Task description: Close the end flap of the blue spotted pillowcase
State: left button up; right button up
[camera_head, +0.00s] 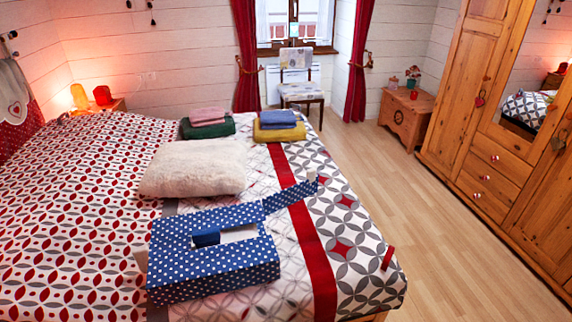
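The blue pillowcase with white spots (215,275) lies on the near part of the bed and looks box-like. Its top has an opening that shows a white inside (240,234) and a darker blue piece (206,238). A long spotted strip, which looks like the end flap (290,197), stretches out from its far right corner across the red stripe. A small pale piece (312,176) stands at the strip's far end. Neither of my grippers is visible.
A fluffy cream pillow (193,168) lies just behind the pillowcase. Folded pink and green cloths (207,124) and blue and yellow cloths (279,126) lie farther back. A small red piece (388,258) is at the bed's right edge. The wooden floor (460,255) on the right is clear.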

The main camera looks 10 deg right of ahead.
aim_at(291, 191)
jog(key=i+l+z, duration=0.1)
jog(key=l+z, duration=0.25)
jog(key=i+l+z, duration=0.1)
jog(key=l+z, duration=0.25)
jog(key=l, duration=0.2)
jog(key=i+l+z, duration=0.2)
jog(key=l+z, duration=0.15)
jog(key=i+l+z, duration=1.3)
jog(key=i+j+u, duration=0.1)
jog(key=i+u, duration=0.85)
jog(key=i+l+u, duration=0.2)
jog(key=i+u, duration=0.15)
jog(key=u, duration=0.15)
jog(key=i+u, duration=0.2)
jog(key=u, duration=0.25)
jog(key=i+u, duration=0.25)
jog(key=u, duration=0.25)
jog(key=i+l+u, duration=0.1)
jog(key=u, duration=0.35)
jog(key=i+l+u, duration=0.25)
jog(key=u, duration=0.25)
